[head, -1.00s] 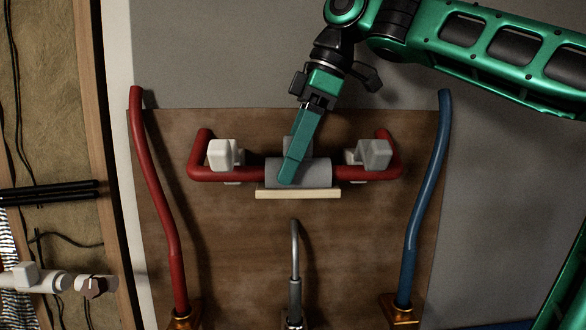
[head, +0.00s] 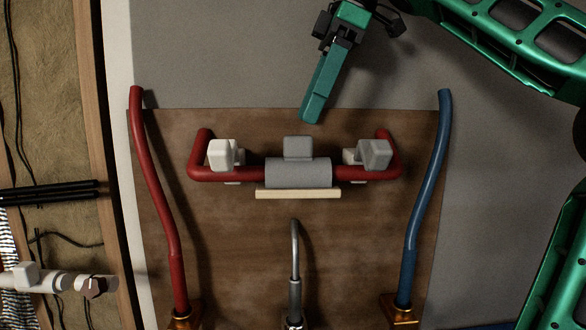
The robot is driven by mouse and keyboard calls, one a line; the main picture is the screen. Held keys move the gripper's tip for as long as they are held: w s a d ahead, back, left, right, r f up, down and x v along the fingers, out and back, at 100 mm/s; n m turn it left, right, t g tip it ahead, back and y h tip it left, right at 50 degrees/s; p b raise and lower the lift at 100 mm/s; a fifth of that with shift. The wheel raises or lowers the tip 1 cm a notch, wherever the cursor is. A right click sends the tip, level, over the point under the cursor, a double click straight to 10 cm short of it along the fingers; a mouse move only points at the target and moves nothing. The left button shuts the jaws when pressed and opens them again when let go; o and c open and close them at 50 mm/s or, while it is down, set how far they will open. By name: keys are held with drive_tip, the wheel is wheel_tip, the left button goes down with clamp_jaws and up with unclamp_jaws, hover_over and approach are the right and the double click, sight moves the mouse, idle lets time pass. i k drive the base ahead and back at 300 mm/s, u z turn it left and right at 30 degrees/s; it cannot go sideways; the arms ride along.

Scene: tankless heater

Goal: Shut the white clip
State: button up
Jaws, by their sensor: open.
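I cannot tell whether either is open, or which one the task means. Between them a grey sleeve (head: 298,173) surrounds the pipe, with a grey tab (head: 298,147) standing above it. My gripper (head: 312,112) is open and empty, above the grey tab and apart from it. Its teal fingers overlap edge-on, so the gap between them is hidden.
A cream strip (head: 298,193) lies just below the sleeve on the brown board (head: 340,240). A red hose (head: 162,210) stands at left, a blue hose (head: 426,190) at right, and a metal tube (head: 295,260) below centre. Board space between them is clear.

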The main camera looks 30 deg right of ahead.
sight(222, 154)
drive_tip(key=k, duration=1)
